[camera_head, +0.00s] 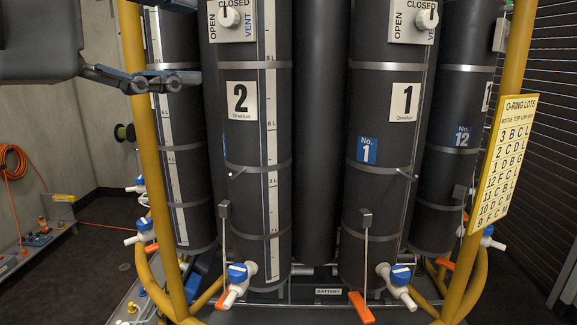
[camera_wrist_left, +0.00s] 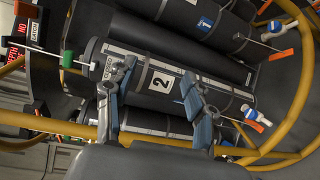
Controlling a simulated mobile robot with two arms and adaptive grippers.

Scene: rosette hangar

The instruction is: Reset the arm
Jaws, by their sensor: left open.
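My left gripper (camera_head: 190,42) comes in from the upper left in the head view, in front of the yellow post and left of bottle 2. Its blue-grey fingers are spread apart with nothing between them. In the left wrist view the same gripper (camera_wrist_left: 158,74) shows both fingers open, with the dark bottle 2 (camera_wrist_left: 215,92) behind the gap. I cannot tell how far the fingertips are from the bottle. My right gripper is in neither view.
Several tall dark bottles stand in a rack, including bottle 2 (camera_head: 240,150) and bottle 1 (camera_head: 385,160). Yellow posts (camera_head: 148,150) frame them. Blue-and-white valves (camera_head: 238,280) stick out low. A yellow O-ring chart (camera_head: 500,150) hangs right. Dark floor (camera_head: 95,260) is open at left.

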